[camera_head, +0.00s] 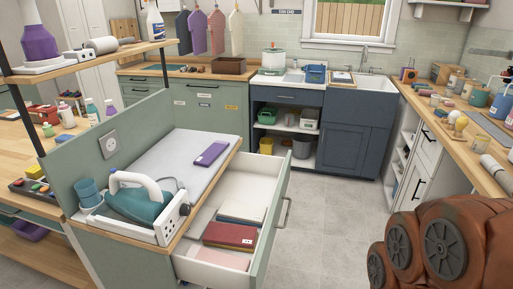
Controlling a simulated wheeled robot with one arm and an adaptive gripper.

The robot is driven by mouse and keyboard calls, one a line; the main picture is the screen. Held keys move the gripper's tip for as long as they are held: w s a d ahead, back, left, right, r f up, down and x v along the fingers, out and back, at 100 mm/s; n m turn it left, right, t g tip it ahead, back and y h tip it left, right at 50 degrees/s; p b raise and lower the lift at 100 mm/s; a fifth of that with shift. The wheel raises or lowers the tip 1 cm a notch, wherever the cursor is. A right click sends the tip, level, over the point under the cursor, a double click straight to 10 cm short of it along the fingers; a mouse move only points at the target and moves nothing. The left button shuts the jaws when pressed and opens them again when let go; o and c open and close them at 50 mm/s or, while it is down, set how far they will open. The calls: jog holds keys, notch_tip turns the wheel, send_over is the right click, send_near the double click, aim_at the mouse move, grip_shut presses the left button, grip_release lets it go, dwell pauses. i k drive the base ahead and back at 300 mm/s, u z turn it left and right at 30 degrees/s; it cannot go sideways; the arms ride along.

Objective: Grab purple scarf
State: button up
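A flat purple item (211,154), which looks like the folded purple scarf, lies on the grey-white top of the green counter unit (165,160). It lies near the right edge, with a small pale mark at one end. My arm's rust-orange links fill the lower right corner, well apart from the purple item. My gripper is not in view.
Below the purple item a drawer (266,222) stands open, holding a dark red folded item (229,235), a pale one (242,206) and a pink one (222,259). A teal iron (140,203) stands at the counter's front. Grey floor (325,215) to the right is clear.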

aim_at(213, 152)
jog(key=z, duration=0.6)
jog(key=i, duration=3.6)
jog(key=u, duration=4.5)
